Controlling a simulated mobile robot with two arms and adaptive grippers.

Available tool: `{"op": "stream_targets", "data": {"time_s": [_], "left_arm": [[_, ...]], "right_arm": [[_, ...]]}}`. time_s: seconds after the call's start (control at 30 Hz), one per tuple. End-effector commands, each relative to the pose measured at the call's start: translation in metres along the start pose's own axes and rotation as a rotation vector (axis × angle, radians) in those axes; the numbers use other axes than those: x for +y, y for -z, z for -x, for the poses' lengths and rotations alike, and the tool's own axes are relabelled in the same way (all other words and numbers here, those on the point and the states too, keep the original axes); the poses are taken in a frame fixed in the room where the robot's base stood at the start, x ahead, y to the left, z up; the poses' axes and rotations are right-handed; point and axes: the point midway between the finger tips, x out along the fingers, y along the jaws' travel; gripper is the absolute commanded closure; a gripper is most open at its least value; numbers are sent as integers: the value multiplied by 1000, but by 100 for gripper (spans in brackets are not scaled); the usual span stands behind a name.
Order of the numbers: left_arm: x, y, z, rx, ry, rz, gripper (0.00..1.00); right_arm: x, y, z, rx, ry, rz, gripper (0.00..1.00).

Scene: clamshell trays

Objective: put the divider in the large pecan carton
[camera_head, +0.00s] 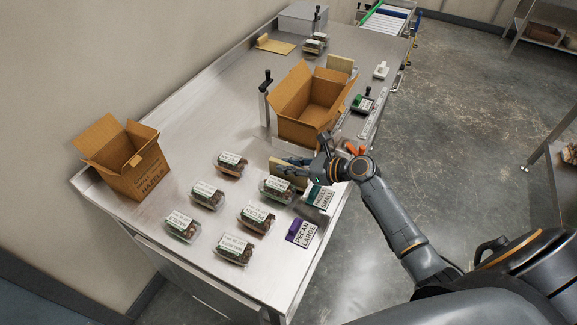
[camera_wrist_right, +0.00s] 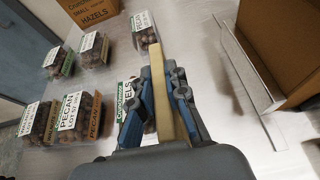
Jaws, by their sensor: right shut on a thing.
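The divider (camera_head: 276,171), a thin tan board, stands in my right gripper (camera_head: 295,162) above the table, in front of the large open carton. In the right wrist view the divider (camera_wrist_right: 173,98) shows edge-on between the blue fingers of the right gripper (camera_wrist_right: 165,78), which is shut on it. The large brown carton (camera_head: 303,128) has its flaps up and stands mid-table, beyond the gripper; its lettering cannot be read. Part of it shows at the right in the wrist view (camera_wrist_right: 285,40). A purple-topped card (camera_head: 303,233) reads PECAN LARGE. My left gripper is out of view.
A smaller open hazels carton (camera_head: 138,181) stands at the left edge. Several filled clamshells (camera_head: 232,248) lie between it and the cards. A teal card (camera_head: 321,196) is close to my gripper. A black-knobbed metal post (camera_head: 264,104) stands left of the large carton.

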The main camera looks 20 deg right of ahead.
Motion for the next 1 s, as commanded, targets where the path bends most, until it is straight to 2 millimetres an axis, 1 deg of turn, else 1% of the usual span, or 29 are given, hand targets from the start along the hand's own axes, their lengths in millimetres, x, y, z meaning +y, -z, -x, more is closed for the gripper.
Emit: {"op": "stream_targets", "data": {"time_s": [0.1,0.43,0.47,0.5,0.57,0.9,1.0], "left_arm": [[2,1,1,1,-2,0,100],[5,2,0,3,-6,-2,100],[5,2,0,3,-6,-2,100],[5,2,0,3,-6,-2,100],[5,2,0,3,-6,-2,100],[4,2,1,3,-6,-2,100],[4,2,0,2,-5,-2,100]], "right_arm": [[0,7,-3,-2,0,-1,100],[0,10,-4,-2,0,0,100],[0,10,-4,-2,0,0,82],[0,9,-4,-2,0,0,74],[0,9,-4,-2,0,0,63],[0,6,-3,-2,0,1,63],[-1,8,7,-1,2,1,63]]}}
